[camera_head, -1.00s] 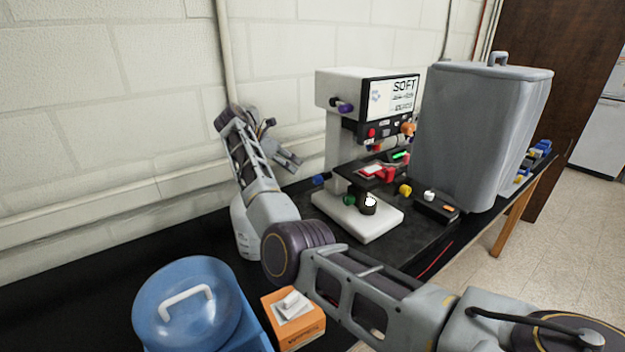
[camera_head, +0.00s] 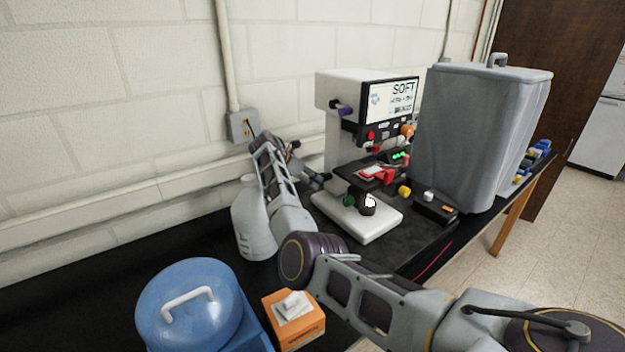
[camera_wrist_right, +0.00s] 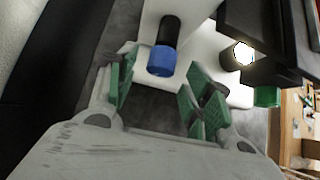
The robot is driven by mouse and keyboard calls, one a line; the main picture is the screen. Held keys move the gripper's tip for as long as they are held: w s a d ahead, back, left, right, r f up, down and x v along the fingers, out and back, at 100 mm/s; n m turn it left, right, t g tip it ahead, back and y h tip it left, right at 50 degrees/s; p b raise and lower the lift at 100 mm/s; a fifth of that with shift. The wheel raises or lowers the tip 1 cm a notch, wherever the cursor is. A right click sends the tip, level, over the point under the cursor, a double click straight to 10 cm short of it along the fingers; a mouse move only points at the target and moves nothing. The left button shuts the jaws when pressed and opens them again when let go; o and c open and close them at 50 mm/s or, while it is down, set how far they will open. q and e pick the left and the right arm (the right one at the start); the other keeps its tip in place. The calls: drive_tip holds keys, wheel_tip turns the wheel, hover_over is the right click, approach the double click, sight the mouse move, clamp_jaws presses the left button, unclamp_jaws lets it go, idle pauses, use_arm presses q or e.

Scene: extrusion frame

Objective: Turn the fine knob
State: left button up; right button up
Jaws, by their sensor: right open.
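The microscope-like instrument (camera_head: 345,93), white with a lit screen, stands on the bench in the head view. A blue knob (camera_wrist_right: 161,61) on a black shaft juts from its white body in the right wrist view. A green knob (camera_head: 349,201) sits low on the instrument and also shows in the right wrist view (camera_wrist_right: 268,96). No label tells which is the fine knob. My right gripper (camera_head: 318,181) is open, beside the instrument's left side. Its green-padded fingers lie either side of the blue knob in the wrist picture; contact is unclear.
A white bottle (camera_head: 253,222) stands close behind my right forearm. A blue lidded container (camera_head: 190,325) and an orange box (camera_head: 293,325) are in front. A tall grey bin (camera_head: 470,140) is right of the instrument. A wall outlet (camera_head: 242,126) is behind.

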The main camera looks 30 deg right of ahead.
drive_tip(key=shift+x, duration=0.85)
drive_tip(key=shift+c, duration=0.4)
drive_tip(key=c, duration=0.9)
